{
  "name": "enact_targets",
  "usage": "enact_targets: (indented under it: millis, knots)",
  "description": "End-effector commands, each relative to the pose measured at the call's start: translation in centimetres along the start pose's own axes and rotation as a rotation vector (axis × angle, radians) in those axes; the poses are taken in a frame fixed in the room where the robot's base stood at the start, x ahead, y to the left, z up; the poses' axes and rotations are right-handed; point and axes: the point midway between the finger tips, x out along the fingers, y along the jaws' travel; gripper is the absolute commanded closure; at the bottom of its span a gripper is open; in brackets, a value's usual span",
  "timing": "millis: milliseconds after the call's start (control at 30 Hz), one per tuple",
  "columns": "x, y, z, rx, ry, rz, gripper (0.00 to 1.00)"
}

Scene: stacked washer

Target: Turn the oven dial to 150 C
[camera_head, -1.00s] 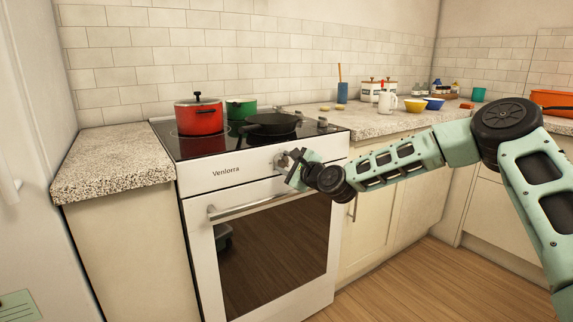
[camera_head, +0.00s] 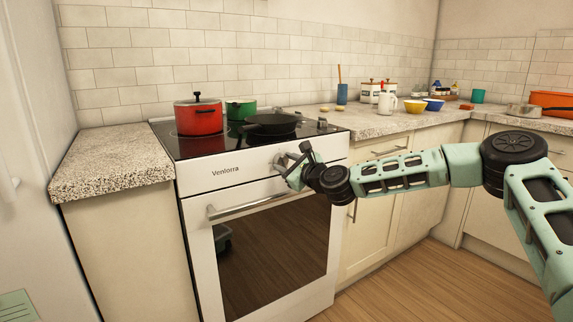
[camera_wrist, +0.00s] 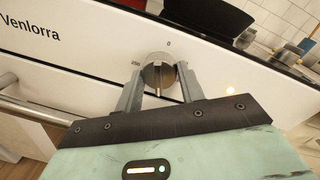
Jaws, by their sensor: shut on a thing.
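The oven dial (camera_wrist: 158,72) is a round metal knob on the white front panel of the oven (camera_head: 229,172). In the head view my gripper (camera_head: 285,163) reaches the panel at the right of the "Venlorra" name and mostly hides the dial.
The oven door handle (camera_head: 250,204) runs below the panel. A red pot (camera_head: 198,118), a green pot (camera_head: 240,108) and a black pan (camera_head: 271,124) stand on the cooktop above. Counters flank the oven. The floor (camera_head: 400,285) at the right is clear.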

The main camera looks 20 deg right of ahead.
Motion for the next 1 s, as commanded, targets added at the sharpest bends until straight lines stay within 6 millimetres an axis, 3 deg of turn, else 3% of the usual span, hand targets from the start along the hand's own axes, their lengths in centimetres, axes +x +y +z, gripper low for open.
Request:
enact_targets:
  millis: [167, 200, 267, 667, 767, 1000]
  knots:
    - [0.0, -0.1, -0.2, 0.0, 0.003, -0.001, 0.84]
    - [0.0, -0.1, -0.2, 0.0, 0.003, -0.001, 0.56]
    - [0.0, -0.1, -0.2, 0.0, 0.003, -0.001, 0.4]
    - [-0.7, -0.1, -0.1, -0.001, 0.002, 0.0, 0.4]
    - [-2.0, -0.1, -0.1, -0.001, 0.002, 0.0, 0.4]
    - [-7.4, -0.1, -0.1, 0.001, 0.003, 0.001, 0.4]
